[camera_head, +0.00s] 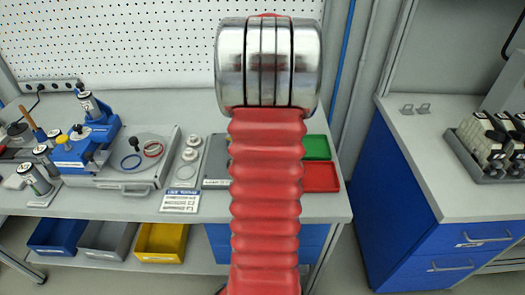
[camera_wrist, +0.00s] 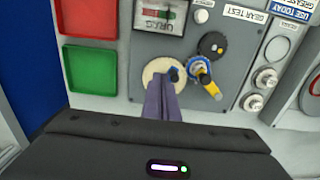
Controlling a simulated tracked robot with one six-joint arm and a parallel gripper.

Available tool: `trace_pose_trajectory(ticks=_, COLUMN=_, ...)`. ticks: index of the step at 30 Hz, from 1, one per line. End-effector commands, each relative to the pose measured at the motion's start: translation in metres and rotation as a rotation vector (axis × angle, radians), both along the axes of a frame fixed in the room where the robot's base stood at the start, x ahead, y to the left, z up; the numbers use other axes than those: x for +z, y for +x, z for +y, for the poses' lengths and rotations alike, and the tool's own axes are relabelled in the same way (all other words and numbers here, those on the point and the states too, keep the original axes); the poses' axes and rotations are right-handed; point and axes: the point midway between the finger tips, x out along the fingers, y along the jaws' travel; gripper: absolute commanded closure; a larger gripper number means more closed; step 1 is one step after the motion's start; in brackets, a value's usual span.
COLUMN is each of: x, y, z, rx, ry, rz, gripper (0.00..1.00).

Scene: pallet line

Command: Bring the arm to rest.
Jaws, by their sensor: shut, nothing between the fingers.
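My arm stands up in the middle of the head view, its red ribbed sleeve (camera_head: 265,190) and silver joint (camera_head: 268,62) in front of the bench. My gripper is hidden in the head view. In the wrist view my gripper (camera_wrist: 168,85) shows as narrow dark fingers, shut and empty. They appear over a beige disc (camera_wrist: 152,68) on the grey gear test panel (camera_wrist: 140,50). I cannot tell whether the fingertips touch it. A yellow and blue part (camera_wrist: 206,80) and a black gear (camera_wrist: 211,45) are just right of the fingertips.
A red tray (camera_head: 320,178) and green tray (camera_head: 316,147) lie right of the arm. Tools and a grey case (camera_head: 130,178) fill the bench's left.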

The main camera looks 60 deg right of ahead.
Motion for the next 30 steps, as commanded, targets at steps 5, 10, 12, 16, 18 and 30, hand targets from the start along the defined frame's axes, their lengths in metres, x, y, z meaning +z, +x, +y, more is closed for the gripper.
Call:
trace_pose_trajectory(ticks=5, x=0.011, y=0.000, z=0.000, rx=0.000, ry=0.000, rz=0.000, gripper=1.00)
trace_pose_trajectory(ticks=10, x=0.011, y=0.000, z=0.000, rx=0.000, ry=0.001, rz=0.000, gripper=1.00)
trace_pose_trajectory(ticks=12, x=0.011, y=0.000, z=0.000, rx=0.000, ry=0.001, rz=0.000, gripper=1.00)
trace_pose_trajectory(ticks=16, x=0.011, y=0.000, z=0.000, rx=0.000, ry=0.001, rz=0.000, gripper=1.00)
trace_pose_trajectory(ticks=18, x=0.011, y=0.000, z=0.000, rx=0.000, ry=0.001, rz=0.000, gripper=1.00)
trace_pose_trajectory(ticks=30, x=0.021, y=0.016, z=0.018, rx=0.040, ry=-0.015, rz=-0.008, gripper=1.00)
